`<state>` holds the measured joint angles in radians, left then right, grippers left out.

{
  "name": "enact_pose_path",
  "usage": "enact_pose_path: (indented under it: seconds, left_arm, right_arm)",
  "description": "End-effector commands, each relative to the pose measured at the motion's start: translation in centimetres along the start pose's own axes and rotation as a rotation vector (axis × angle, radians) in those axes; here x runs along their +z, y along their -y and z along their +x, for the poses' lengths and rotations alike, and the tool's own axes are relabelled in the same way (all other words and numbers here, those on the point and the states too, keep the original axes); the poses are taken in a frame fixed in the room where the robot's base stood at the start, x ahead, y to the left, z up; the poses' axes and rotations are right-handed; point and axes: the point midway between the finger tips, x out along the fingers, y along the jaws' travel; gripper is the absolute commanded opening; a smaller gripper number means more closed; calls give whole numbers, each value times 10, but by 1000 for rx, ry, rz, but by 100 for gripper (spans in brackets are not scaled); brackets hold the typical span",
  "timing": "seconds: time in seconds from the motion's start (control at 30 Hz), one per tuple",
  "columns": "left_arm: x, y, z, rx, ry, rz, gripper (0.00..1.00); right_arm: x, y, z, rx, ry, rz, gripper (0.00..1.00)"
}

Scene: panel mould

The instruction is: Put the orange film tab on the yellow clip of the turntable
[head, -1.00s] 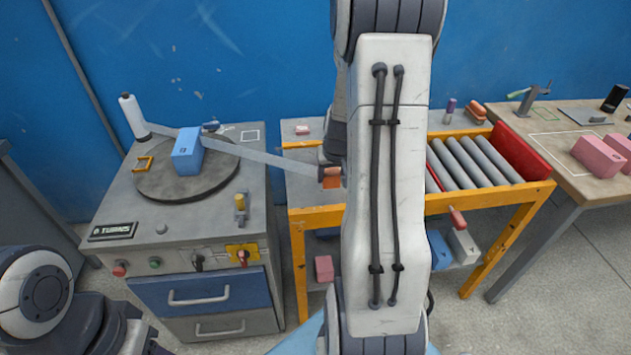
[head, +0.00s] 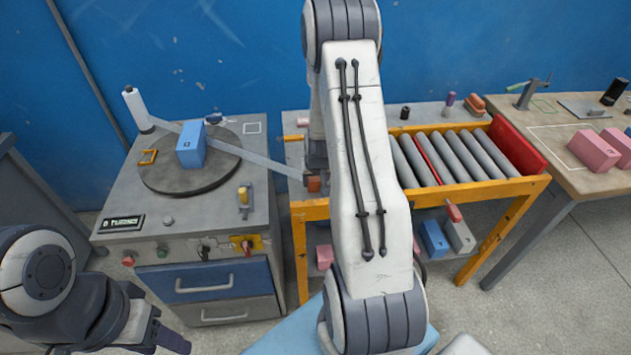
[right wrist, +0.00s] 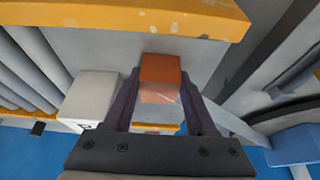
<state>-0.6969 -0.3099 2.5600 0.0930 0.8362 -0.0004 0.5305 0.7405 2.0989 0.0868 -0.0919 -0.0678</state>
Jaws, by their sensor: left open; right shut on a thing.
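The orange film tab (head: 314,184) is at the end of a pale film strip (head: 254,158). The strip runs from a white roll (head: 134,107) past a blue block (head: 191,150) on the grey turntable (head: 205,181). My right gripper (head: 315,172) is shut on the tab, beside the yellow-framed roller table. In the right wrist view the tab (right wrist: 161,69) sits between the fingertips, with clear film below it. My left gripper (head: 174,341) is low at the front left, away from everything, open.
A yellow-topped post (head: 244,197) stands at the cabinet's right front corner. The roller table (head: 452,190) with its yellow frame is right of the cabinet. A wooden bench (head: 570,160) with pink blocks is farther right. My right arm hides part of the roller table.

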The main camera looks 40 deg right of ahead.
Motion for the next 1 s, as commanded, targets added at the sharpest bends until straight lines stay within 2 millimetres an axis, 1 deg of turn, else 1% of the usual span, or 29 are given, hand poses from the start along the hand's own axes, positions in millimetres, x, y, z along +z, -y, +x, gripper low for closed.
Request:
enact_pose_path:
  seconds: [0.2, 0.23, 0.27, 0.3, 0.57, 0.67, 0.73, 0.87, 0.9, 1.0]
  left_arm:
    - [0, 0, 4, 0, 0, 0, 50]
    - [0, 0, 3, 0, 0, 0, 50]
    - [0, 0, 2, 0, 0, 0, 50]
    - [0, 0, 2, 0, 0, 0, 50]
    - [0, 0, 2, 0, 0, 0, 50]
    - [0, 0, -2, 0, 0, 0, 50]
    - [0, 0, -2, 0, 0, 0, 50]
    - [0, 0, -4, 0, 0, 0, 50]
    - [0, -1, -9, 0, 0, 0, 50]
    - [-1, -2, -20, 0, 0, 0, 50]
  right_arm:
    - [2, 0, 4, 0, 0, 0, 0]
    - [1, 0, 3, 0, 0, 0, 68]
    - [1, 0, 2, 0, 0, 0, 80]
    - [1, 0, 2, 0, 0, 0, 87]
    - [1, 0, 2, 0, 0, 0, 87]
    - [-1, 0, -2, 0, 0, 0, 87]
    - [-1, 0, -8, 0, -1, 0, 87]
    - [-2, 0, -32, 0, -5, 0, 87]
    - [-3, 0, -43, 0, -3, 2, 87]
    - [-3, 0, -67, 0, -2, 0, 87]
